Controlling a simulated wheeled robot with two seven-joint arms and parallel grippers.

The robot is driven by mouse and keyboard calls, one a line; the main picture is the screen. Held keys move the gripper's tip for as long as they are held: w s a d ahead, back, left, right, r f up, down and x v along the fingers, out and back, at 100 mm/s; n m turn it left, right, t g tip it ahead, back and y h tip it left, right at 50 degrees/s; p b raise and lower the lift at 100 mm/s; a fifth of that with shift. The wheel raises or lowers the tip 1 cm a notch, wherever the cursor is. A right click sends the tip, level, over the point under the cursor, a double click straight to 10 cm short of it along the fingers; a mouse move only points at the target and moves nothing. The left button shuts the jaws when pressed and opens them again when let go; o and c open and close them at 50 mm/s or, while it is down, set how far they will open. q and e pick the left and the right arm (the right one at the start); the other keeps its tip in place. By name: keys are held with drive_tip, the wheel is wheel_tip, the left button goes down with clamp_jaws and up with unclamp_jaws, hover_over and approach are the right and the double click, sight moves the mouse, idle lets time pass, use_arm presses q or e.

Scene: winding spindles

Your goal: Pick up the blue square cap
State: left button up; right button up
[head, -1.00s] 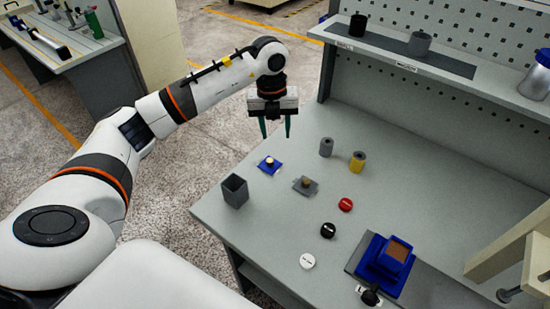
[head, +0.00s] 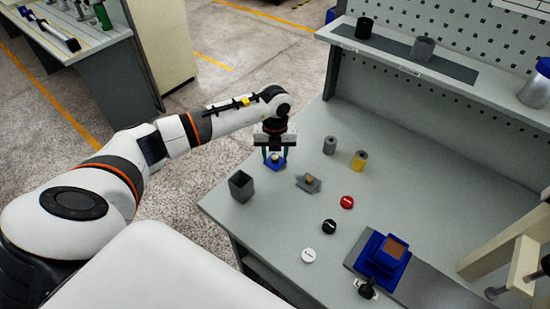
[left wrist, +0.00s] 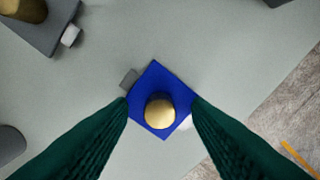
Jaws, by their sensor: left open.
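The blue square cap (head: 276,164) lies on the grey table, with a round brass knob on top. In the left wrist view the cap (left wrist: 155,80) sits turned like a diamond between my fingertips, its knob near the middle. My left gripper (head: 275,156) is open and pointing down over the cap, with one green finger on either side. In the left wrist view the two fingers of the gripper (left wrist: 160,104) reach the cap's left and right corners; I cannot tell whether they touch it. My right gripper is not in view.
A grey square cap (head: 308,183) with a brass knob lies to the right. An open grey box (head: 242,186) stands to the left. Grey (head: 330,145) and yellow (head: 360,160) cylinders, red, black and white discs, and a blue fixture (head: 383,258) stand farther right.

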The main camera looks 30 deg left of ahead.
use_arm(q)
drive_tip(key=shift+f, duration=0.15)
drive_tip(key=shift+c, duration=0.3)
clamp_jaws()
